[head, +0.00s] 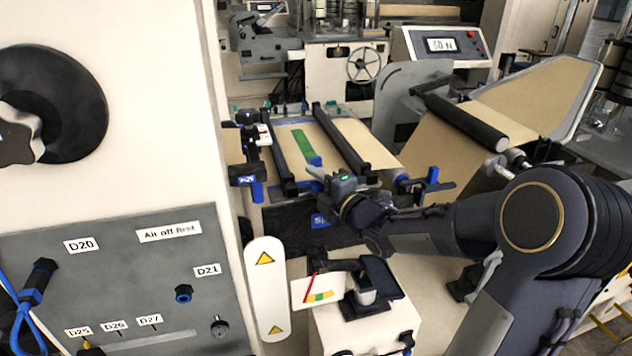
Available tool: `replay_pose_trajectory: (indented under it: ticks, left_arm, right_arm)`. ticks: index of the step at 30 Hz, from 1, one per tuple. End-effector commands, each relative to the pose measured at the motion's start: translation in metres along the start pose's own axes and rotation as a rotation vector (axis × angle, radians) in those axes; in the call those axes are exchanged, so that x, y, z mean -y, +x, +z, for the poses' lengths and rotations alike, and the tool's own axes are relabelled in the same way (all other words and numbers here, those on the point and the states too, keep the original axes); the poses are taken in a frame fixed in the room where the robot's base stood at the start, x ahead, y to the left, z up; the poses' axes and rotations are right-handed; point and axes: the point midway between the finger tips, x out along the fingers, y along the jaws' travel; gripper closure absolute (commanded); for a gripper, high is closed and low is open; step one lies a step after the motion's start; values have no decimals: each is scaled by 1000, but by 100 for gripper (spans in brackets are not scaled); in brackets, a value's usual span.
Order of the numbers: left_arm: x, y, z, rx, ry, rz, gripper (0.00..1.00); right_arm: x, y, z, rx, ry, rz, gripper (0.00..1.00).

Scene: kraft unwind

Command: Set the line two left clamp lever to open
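My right arm comes in from the right, and its gripper (322,176) is over the front of the splice table (348,131), beside the dark clamp bars. The finger gap is too small to make out. A blue lever (257,190) hangs at the left side of the table, below a small blue label plate that I cannot read surely. It looks like the left clamp lever. The gripper is to its right and apart from it. A similar blue lever (432,181) stands at the table's right side. My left gripper is not in view.
A grey panel (120,290) with labels D20 and D21 and a large black knob (50,110) fill the left. A white post with warning triangles (265,290) stands in front. A coloured scale card (318,290) is below the gripper. Brown web and a roller (460,122) lie right.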

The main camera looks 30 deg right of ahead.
Motion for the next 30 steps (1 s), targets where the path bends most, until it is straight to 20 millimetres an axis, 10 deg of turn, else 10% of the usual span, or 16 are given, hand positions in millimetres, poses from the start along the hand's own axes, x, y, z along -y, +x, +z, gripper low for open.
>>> replay_pose_trajectory:
  ticks: [7, 30]
  left_arm:
    - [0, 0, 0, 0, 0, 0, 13]
    - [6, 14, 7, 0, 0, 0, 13]
  right_arm:
    - [0, 0, 0, 0, 0, 0, 100]
    - [-13, 0, 1, 1, -211, -83, 100]
